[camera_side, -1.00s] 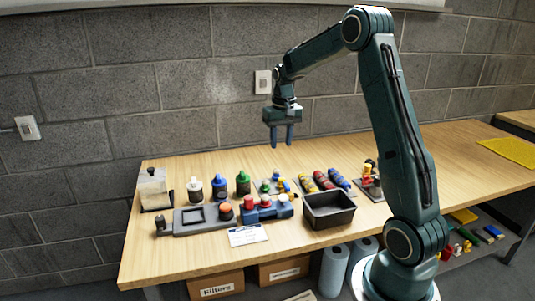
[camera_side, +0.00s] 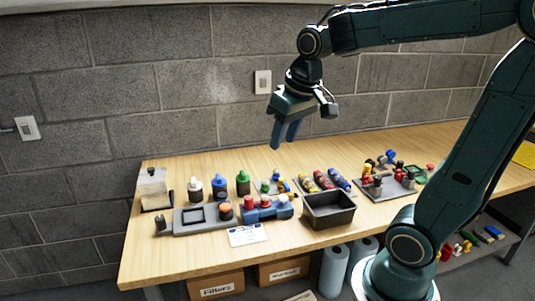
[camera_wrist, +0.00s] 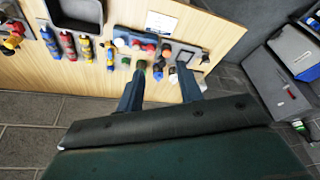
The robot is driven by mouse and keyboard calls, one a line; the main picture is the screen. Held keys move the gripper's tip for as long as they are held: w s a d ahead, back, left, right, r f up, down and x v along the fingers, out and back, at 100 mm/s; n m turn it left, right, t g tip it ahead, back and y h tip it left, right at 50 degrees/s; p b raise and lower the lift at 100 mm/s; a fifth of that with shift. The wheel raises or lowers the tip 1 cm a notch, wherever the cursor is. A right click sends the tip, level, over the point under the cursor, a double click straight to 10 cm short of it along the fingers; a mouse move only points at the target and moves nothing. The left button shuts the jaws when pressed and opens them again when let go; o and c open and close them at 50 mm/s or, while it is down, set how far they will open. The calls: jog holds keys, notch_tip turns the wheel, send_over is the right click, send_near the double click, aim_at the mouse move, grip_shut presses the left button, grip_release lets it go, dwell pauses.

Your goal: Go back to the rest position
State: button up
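My gripper (camera_side: 282,142) hangs in the air above the back of the wooden table (camera_side: 190,255), clear of everything on it. It is tilted, with its fingers pointing down and slightly left. In the wrist view, my gripper (camera_wrist: 160,70) shows two dark blue fingers spread apart with nothing between them. Below it stand a white-capped bottle (camera_side: 195,188), a blue-capped bottle (camera_side: 219,187) and a green-capped bottle (camera_side: 243,183).
A black bin (camera_side: 329,222) sits near the front edge. Several coloured tubes (camera_side: 323,181) lie behind it. A grey tray (camera_side: 200,230) and a blue holder (camera_side: 265,215) are left of it. A block wall (camera_side: 120,90) rises behind. The air around the gripper is free.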

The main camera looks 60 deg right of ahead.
jog(key=s+a+f+n+t, duration=0.1)
jog(key=s+a+n+t, duration=0.1)
jog(key=s+a, duration=0.5)
jog(key=shift+s+f+n+y, duration=0.4)
jog(key=shift+s+n, duration=0.1)
jog(key=shift+s, duration=1.55)
